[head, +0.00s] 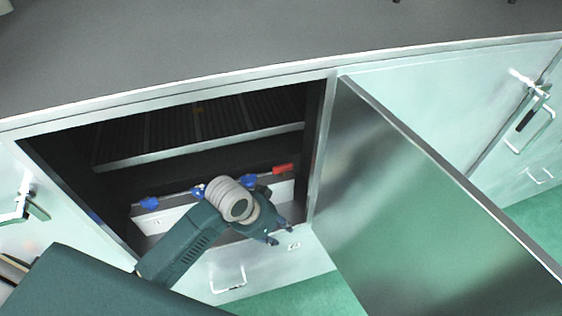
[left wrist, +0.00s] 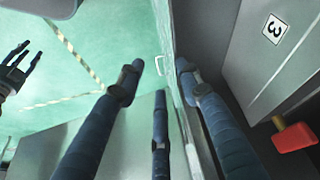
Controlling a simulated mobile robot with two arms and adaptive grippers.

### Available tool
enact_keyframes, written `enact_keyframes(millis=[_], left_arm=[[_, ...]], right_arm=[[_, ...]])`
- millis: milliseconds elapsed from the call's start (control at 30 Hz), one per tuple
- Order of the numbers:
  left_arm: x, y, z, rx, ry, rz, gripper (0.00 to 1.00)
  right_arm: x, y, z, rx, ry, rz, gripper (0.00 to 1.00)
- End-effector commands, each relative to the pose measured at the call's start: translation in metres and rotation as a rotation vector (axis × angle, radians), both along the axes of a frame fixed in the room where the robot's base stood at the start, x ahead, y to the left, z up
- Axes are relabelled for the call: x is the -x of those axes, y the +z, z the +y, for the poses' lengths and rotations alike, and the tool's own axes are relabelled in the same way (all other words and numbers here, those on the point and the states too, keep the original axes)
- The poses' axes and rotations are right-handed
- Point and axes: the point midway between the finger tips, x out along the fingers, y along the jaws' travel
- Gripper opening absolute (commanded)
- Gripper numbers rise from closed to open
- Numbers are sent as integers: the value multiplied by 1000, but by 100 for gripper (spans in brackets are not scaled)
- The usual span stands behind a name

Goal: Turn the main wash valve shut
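A red valve handle (head: 283,168) sits at the right end of a pipe row inside the open cabinet. Blue valve handles (head: 148,203) sit further left along the same row. I cannot tell from any label which is the main wash valve. My left gripper (head: 279,231) is at the cabinet opening, in front of and below the red handle, apart from it. The red handle also shows at the right edge of the left wrist view (left wrist: 296,137), beside my fingers, which are spread and empty. My right gripper (left wrist: 22,68) shows at that view's left edge, fingers spread.
The open cabinet door (head: 420,210) stands right of the opening. A grey worktop (head: 250,50) lies above. A panel with a "3" label (left wrist: 274,29) is inside. Closed doors with handles (head: 534,115) flank the opening. Green floor lies below.

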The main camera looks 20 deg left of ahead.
Motion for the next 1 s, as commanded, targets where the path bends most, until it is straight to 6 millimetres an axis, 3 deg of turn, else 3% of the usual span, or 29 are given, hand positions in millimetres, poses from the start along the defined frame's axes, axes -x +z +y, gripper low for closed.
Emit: enact_keyframes(millis=[33,100,200,333,500,667,1000], left_arm=[[-21,31,1,-11,-64,-26,35],[-40,65,2,-25,-166,-35,35],[-67,100,13,-46,-269,-35,35],[-98,129,32,-53,-317,-31,35],[-121,159,51,-50,-337,-33,35],[-129,167,55,-45,-342,-31,35],[-139,123,39,-44,-342,-31,35]], right_arm=[[0,8,1,-1,0,0,39],[0,13,0,0,0,0,39],[0,14,0,0,0,1,39],[1,13,-1,1,0,2,39],[1,13,-4,5,1,2,39],[1,16,-6,8,0,2,39],[2,35,-8,9,-1,3,39]])
